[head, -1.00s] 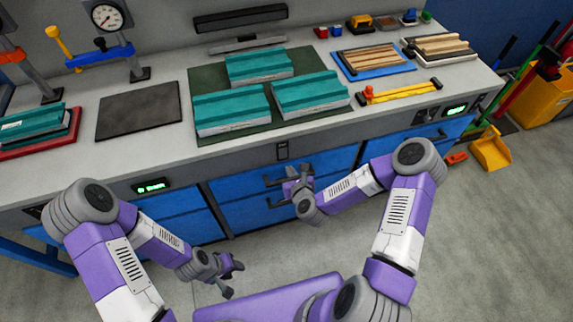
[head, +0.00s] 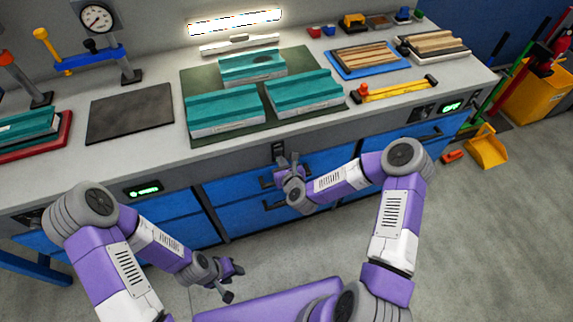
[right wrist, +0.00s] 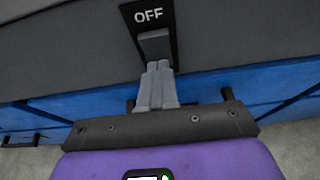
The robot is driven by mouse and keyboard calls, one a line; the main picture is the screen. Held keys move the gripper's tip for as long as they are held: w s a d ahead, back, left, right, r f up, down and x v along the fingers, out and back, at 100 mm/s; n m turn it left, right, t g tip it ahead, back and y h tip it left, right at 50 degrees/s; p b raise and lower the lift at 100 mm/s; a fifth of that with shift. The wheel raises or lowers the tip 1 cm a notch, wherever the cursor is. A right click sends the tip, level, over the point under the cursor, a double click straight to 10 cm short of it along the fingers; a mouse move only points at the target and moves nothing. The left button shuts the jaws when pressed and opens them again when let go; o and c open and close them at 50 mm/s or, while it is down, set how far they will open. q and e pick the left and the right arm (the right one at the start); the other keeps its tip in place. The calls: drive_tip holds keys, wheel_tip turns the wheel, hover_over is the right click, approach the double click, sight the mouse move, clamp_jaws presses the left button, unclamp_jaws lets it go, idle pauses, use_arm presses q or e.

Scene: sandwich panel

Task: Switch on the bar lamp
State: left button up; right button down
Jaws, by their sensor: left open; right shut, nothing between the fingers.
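The bar lamp (head: 235,21) on the back wall glows bright white. The switch (head: 278,149) sits on the bench's front edge; in the right wrist view its dark plate (right wrist: 146,18) reads OFF above a grey lever (right wrist: 154,43). My right gripper (head: 286,163) is shut and empty, just below the switch. In the right wrist view its closed fingertips (right wrist: 158,68) are at the lever's lower end, overlapping it; contact is not certain. My left gripper (head: 234,282) is open and empty, low in front of the bench, away from the switch.
Teal channel panels (head: 225,107) lie on a green mat (head: 200,82) under the lamp. A gauge stand (head: 97,18), a dark pad (head: 130,112) and a yellow level (head: 398,91) are on the bench. Blue drawers with handles (head: 273,205) lie below the switch.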

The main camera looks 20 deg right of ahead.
use_arm(q)
drive_tip(key=shift+d+f+p, duration=0.1)
drive_tip(key=shift+p, duration=0.25)
drive_tip(key=shift+r+p, duration=0.5)
